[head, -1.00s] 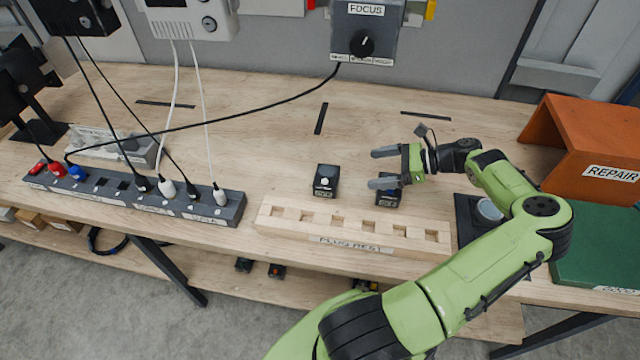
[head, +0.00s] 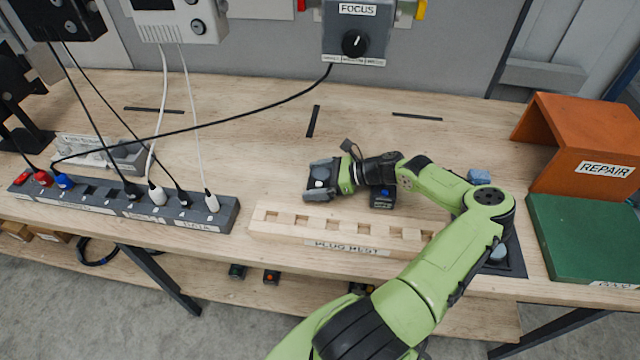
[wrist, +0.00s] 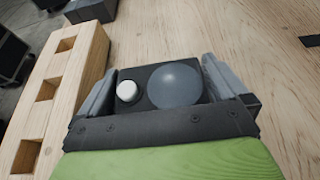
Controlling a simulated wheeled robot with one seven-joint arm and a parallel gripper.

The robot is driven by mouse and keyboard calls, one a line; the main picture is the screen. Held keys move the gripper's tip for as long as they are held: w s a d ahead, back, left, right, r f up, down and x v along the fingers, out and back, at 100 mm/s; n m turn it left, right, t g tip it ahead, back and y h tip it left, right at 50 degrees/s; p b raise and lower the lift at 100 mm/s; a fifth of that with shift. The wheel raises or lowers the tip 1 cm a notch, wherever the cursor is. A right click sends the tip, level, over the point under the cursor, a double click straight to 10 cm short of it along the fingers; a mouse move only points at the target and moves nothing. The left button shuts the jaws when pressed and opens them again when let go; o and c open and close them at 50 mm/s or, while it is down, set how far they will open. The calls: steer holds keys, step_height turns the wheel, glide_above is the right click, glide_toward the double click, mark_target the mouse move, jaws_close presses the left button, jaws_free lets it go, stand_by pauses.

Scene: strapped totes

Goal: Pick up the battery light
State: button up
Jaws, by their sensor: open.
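A small dark box, seemingly a battery light (head: 321,174), stands on the bench behind the plug rest. In the wrist view the light (wrist: 172,85) has a white round button and a large grey dome on its top. My gripper (head: 314,180) is open around it, one finger on each side. The wrist view shows my gripper (wrist: 156,75) with the light between its fingers; whether they touch it I cannot tell. A second dark box with a blue button (head: 382,196) stands to the right, beneath and beside my wrist, partly hidden.
The wooden plug rest (head: 285,230) lies just in front of the light. A power strip (head: 120,205) with cords is at left. A focus box (head: 353,30) hangs at the back. An orange repair bin (head: 570,130) and a green mat (head: 580,240) are at right.

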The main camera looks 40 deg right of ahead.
mark_target(317, 177)
steer(key=shift+r, duration=0.1)
steer(key=c, duration=1)
step_height(317, 177, up, 10)
steer(key=shift+p, duration=0.85)
steer(key=shift+c, duration=0.2)
